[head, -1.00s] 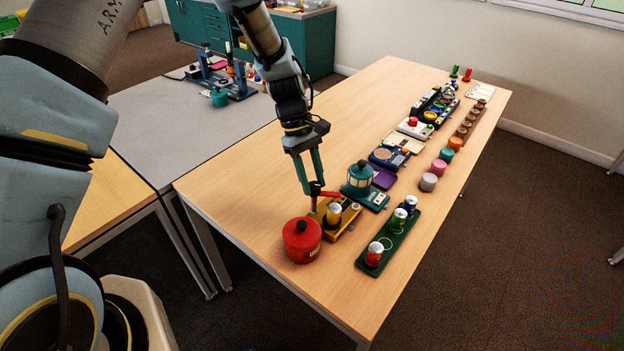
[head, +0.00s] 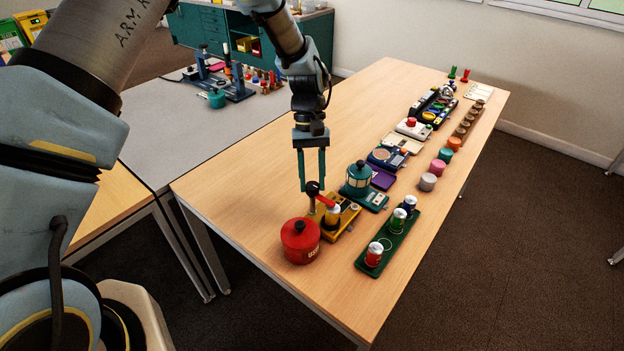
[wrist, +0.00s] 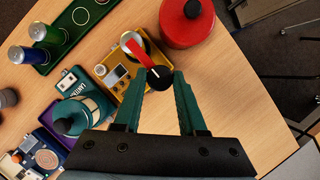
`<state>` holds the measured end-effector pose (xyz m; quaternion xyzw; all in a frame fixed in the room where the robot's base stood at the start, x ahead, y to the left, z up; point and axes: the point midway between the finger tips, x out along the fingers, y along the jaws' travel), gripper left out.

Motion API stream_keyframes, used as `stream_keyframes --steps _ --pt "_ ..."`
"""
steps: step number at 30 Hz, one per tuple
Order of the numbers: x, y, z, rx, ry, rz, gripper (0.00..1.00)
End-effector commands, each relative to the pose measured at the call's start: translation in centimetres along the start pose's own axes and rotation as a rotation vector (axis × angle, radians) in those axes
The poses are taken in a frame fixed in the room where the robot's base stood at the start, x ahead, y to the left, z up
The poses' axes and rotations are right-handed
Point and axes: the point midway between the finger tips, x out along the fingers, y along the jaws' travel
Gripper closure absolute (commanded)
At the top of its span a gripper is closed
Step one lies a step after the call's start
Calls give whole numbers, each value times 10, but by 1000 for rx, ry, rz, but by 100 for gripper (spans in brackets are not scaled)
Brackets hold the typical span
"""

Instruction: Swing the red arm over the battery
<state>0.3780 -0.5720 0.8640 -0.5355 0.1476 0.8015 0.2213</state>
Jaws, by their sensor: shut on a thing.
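The red arm (head: 326,200) extends from a black round knob (head: 313,187) on a post at the yellow tray (head: 350,216). In the wrist view the red arm (wrist: 138,51) lies across part of the battery's round top (wrist: 153,50). In the head view its tip is at the upper edge of the yellow and silver battery (head: 333,215), which stands upright in the tray. I cannot tell whether arm and battery touch. My gripper (head: 313,190) points down and is shut on the black knob, which also shows between its fingertips in the wrist view (wrist: 160,78).
A red lidded pot (head: 300,242) stands close beside the yellow tray. A teal lantern (head: 359,178) is on the other side. A green tray (head: 388,240) with several cans lies to the right. The table's left part is clear.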

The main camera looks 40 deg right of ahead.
Motion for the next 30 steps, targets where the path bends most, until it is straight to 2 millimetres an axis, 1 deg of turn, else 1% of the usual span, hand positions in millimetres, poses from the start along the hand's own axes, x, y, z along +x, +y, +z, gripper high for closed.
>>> stream_keyframes --steps 11,12,18,20,27,30 --pt "0 0 0 6 0 -3 100" --pt "0 0 0 6 0 -3 59" --pt "0 0 0 5 0 -2 36" --pt "0 0 0 5 0 -2 30" --pt "0 0 0 5 0 -2 30" --pt "-4 0 -1 5 3 -1 30"
